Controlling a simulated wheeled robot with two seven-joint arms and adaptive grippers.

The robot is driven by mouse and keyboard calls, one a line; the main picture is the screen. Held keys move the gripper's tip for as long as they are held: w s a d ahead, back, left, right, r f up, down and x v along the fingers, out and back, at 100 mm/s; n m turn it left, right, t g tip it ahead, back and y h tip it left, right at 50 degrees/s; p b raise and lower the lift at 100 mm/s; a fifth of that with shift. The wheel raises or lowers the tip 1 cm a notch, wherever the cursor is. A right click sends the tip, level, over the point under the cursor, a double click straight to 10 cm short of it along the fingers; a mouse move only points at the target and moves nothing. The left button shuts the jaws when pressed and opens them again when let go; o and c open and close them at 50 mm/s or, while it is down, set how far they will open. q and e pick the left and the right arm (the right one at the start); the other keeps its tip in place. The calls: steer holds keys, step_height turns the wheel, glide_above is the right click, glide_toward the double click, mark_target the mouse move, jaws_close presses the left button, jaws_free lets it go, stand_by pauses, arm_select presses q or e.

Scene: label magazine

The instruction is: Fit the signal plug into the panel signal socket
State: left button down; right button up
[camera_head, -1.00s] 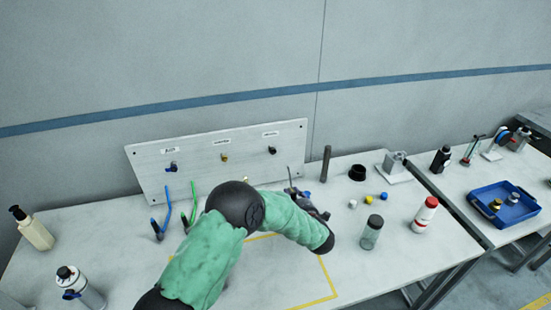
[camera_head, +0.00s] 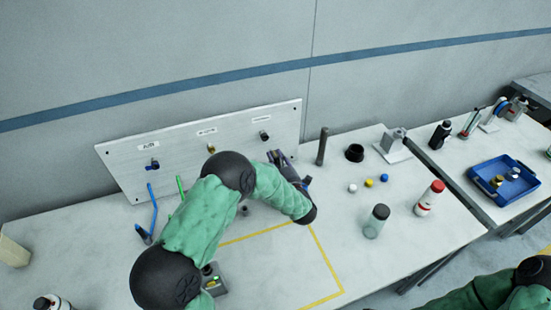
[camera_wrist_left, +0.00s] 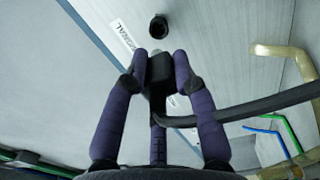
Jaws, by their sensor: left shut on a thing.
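The pale panel (camera_head: 120,170) stands at the back of the bench with three labelled sockets in a row. The signal socket (camera_head: 264,135) is the rightmost, dark and round; in the left wrist view it (camera_wrist_left: 158,27) sits just beyond the fingertips, beside the SIGNAL label. My left gripper (camera_head: 279,157) is just below and right of it. In the left wrist view the purple fingers (camera_wrist_left: 160,68) are shut on the dark signal plug (camera_wrist_left: 158,92), with a black cable trailing right. A gap shows between plug and socket. My right gripper is out of view.
A blue hose (camera_head: 153,208) and a green hose stand before the panel. A dark upright rod (camera_head: 322,147) and a black ring (camera_head: 354,152) are right of my left gripper. A grey bottle (camera_head: 377,221) and red-capped bottle (camera_head: 430,198) stand further right.

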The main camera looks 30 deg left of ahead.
mark_target(264, 137)
arm_select(q)
steer(key=shift+b+x, duration=0.65)
steer(key=shift+x, duration=2.1)
steer(key=shift+b+x, duration=0.3)
steer(key=shift+x, duration=0.95)
steer(key=c, duration=0.9)
jaws_free()
steer(key=shift+w+a, duration=0.1)
steer(key=v, duration=1.2)
